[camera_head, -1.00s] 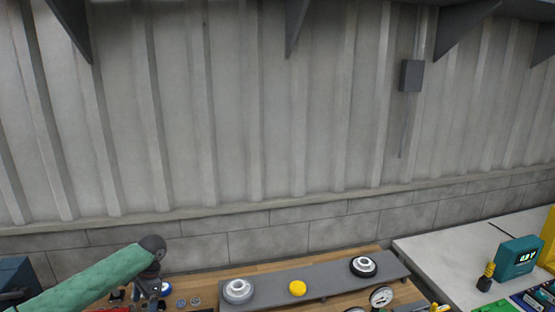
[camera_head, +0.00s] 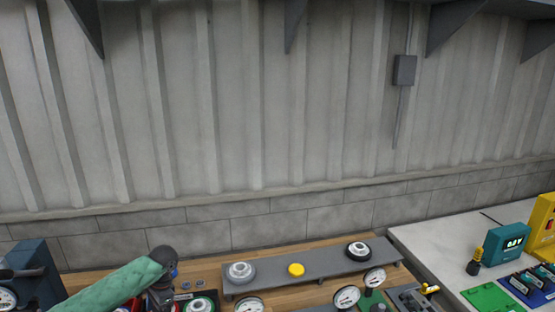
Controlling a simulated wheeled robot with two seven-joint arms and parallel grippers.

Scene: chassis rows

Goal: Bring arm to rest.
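One arm of mine, with a green sleeve (camera_head: 112,288) and a dark joint (camera_head: 163,256), comes in from the lower left. Its gripper is not clearly seen; the dark parts below the joint run down to the bottom edge. No right arm or right gripper shows.
A wooden bench (camera_head: 210,270) carries a long grey shelf (camera_head: 325,268) with a silver wheel part (camera_head: 239,272), a yellow knob (camera_head: 296,269) and a black-rimmed wheel part (camera_head: 358,250). Dials (camera_head: 346,297) stand in front. A pale table (camera_head: 440,250) at right holds a teal meter (camera_head: 505,245).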

